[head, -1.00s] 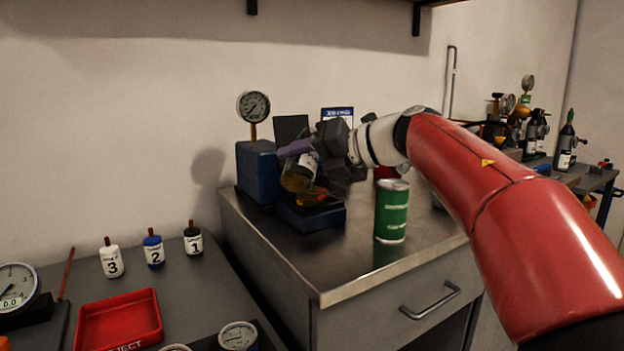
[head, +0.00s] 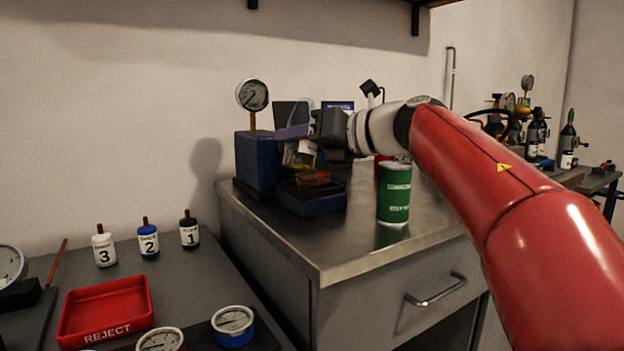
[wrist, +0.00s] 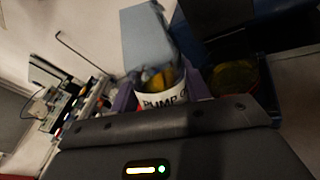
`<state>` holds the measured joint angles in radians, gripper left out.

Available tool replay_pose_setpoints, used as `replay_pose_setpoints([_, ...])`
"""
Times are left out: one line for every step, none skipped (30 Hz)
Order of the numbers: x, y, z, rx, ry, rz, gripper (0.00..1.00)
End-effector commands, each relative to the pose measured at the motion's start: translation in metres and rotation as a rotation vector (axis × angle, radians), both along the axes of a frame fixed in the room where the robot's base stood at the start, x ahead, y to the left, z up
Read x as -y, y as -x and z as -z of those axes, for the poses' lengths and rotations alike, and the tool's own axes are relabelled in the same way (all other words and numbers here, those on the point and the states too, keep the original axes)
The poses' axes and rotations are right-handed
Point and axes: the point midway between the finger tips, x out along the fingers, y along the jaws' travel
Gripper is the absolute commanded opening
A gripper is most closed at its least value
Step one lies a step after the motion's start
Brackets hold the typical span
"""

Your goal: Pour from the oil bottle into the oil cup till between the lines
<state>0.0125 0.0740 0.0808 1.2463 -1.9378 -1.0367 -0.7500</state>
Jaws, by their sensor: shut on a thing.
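My gripper (head: 292,132), with purple fingers, is shut on the oil bottle (head: 300,155), held tilted above the blue stand at the bench's back left. In the wrist view the bottle (wrist: 160,98) shows a white label reading "PUMP O" and amber oil within. The oil cup (head: 312,179), amber and clear, sits on the stand just below the bottle. It also shows in the wrist view (wrist: 236,78), dark and right of the bottle. Its lines and level are too small and dim to read. I cannot tell whether oil is flowing.
A green can (head: 394,195) stands at the right of the stand, below my arm. A blue block with a gauge (head: 252,95) stands behind left. A red reject tray (head: 105,310) and several small bottles are on the lower left table. The steel bench front is clear.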

Motion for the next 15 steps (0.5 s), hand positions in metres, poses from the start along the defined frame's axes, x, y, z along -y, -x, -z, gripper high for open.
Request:
replay_pose_setpoints([0.000, 0.001, 0.010, 0.026, 0.004, 0.000, 0.20])
replay_pose_setpoints([0.000, 0.001, 0.012, 0.042, 0.006, 0.001, 0.20])
replay_pose_setpoints([0.000, 0.002, 0.014, 0.063, 0.010, 0.001, 0.20])
replay_pose_setpoints([0.000, 0.002, 0.016, 0.079, 0.014, 0.000, 0.20])
replay_pose_setpoints([-0.001, 0.003, 0.017, 0.094, 0.017, 0.000, 0.20])
replay_pose_setpoints([-0.001, 0.003, 0.018, 0.121, 0.022, 0.001, 0.20])
replay_pose_setpoints([-0.001, 0.004, 0.018, 0.145, 0.027, 0.000, 0.20])
replay_pose_setpoints([-0.001, 0.004, 0.019, 0.167, 0.030, 0.001, 0.20])
replay_pose_setpoints([-0.001, 0.005, 0.019, 0.199, 0.036, 0.001, 0.20])
replay_pose_setpoints([-0.002, 0.006, 0.019, 0.223, 0.040, 0.001, 0.20])
replay_pose_setpoints([-0.002, 0.006, 0.019, 0.244, 0.044, 0.001, 0.20])
replay_pose_setpoints([-0.002, 0.007, 0.019, 0.275, 0.050, 0.001, 0.20])
replay_pose_setpoints([-0.002, 0.007, 0.021, 0.288, 0.054, 0.000, 0.20])
replay_pose_setpoints([-0.002, 0.007, 0.023, 0.302, 0.056, 0.000, 0.20])
replay_pose_setpoints([-0.002, 0.008, 0.024, 0.320, 0.060, 0.000, 0.20])
